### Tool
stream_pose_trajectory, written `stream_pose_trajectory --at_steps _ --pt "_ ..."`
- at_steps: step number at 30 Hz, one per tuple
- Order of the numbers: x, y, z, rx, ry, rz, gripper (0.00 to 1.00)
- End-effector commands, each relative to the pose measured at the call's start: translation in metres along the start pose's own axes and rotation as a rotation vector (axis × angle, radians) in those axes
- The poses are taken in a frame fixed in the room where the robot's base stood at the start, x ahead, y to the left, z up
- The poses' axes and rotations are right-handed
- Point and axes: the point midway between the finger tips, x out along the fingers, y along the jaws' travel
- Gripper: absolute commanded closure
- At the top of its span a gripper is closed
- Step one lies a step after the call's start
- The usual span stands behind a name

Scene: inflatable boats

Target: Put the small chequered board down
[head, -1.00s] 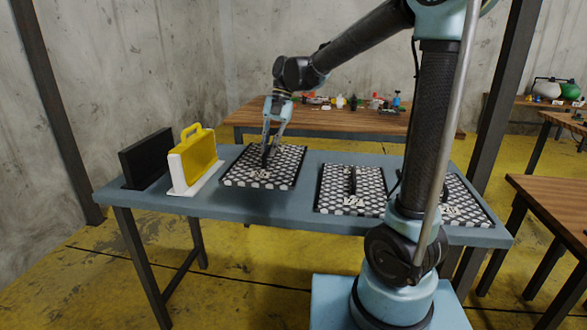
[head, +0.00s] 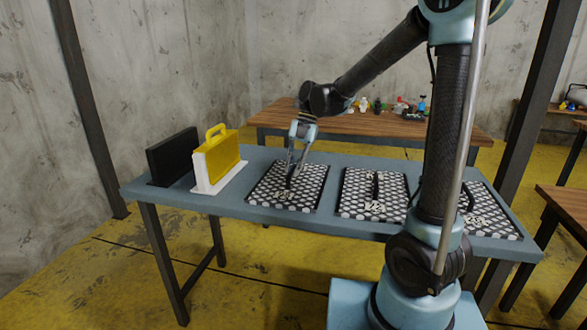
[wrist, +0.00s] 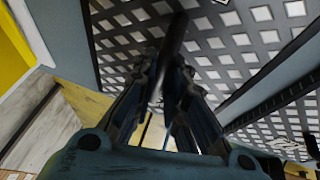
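The small chequered board (head: 266,196), black with pale spots and a dark upright handle, is the leftmost of three boards. It lies flat at or very near the table top; I cannot tell whether its underside touches. My gripper (head: 290,178) is above its middle, with the fingers closed in on the handle. In the wrist view, the fingertips (wrist: 171,66) meet around the dark handle (wrist: 175,35), with the board (wrist: 235,45) behind it. The fingers hide part of the handle and board.
Two other chequered boards, a middle one (head: 355,190) and a right one (head: 492,222), lie on the blue-grey table (head: 232,208). My arm partly hides the right one. A yellow case (head: 218,157) in a white stand and a black upright panel (head: 172,155) stand left.

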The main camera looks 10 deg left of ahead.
Motion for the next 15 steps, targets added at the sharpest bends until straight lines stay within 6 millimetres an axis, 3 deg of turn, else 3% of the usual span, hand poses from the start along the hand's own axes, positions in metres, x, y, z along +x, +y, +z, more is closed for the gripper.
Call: stream_pose_trajectory --at_steps 1,3,15 --pt "0.0001 0.0002 0.0001 0.0 0.0 0.0 0.78" --pt "0.0 0.0002 0.0001 0.0 0.0 0.0 0.67" --pt "-0.004 0.0005 -0.0003 0.0 0.0 0.0 0.67"
